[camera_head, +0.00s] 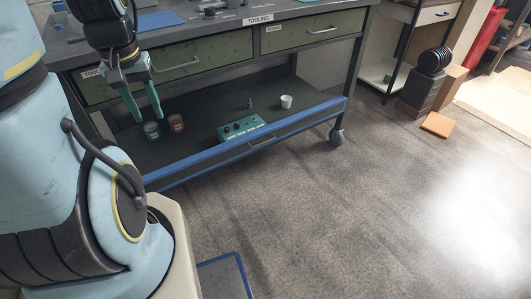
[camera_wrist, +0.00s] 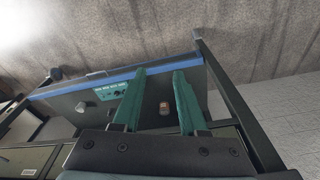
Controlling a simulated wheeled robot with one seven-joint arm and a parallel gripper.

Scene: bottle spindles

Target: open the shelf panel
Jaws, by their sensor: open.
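The shelf panel appears to be the lower shelf's front strip, with a blue edge (camera_head: 225,148) and a small bar handle (camera_head: 262,143) near its middle. In the wrist view the blue edge (camera_wrist: 70,84) crosses above the shelf, with the handle (camera_wrist: 96,74) left of the fingertips. My gripper (camera_head: 148,118) has teal fingers, open and empty, pointing down in front of the bench's left part. The handle lies to its right and lower in the head view.
Two green drawers (camera_head: 312,31) sit above, and a caster (camera_head: 336,137) below the right corner. The floor (camera_head: 330,220) in front is clear.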

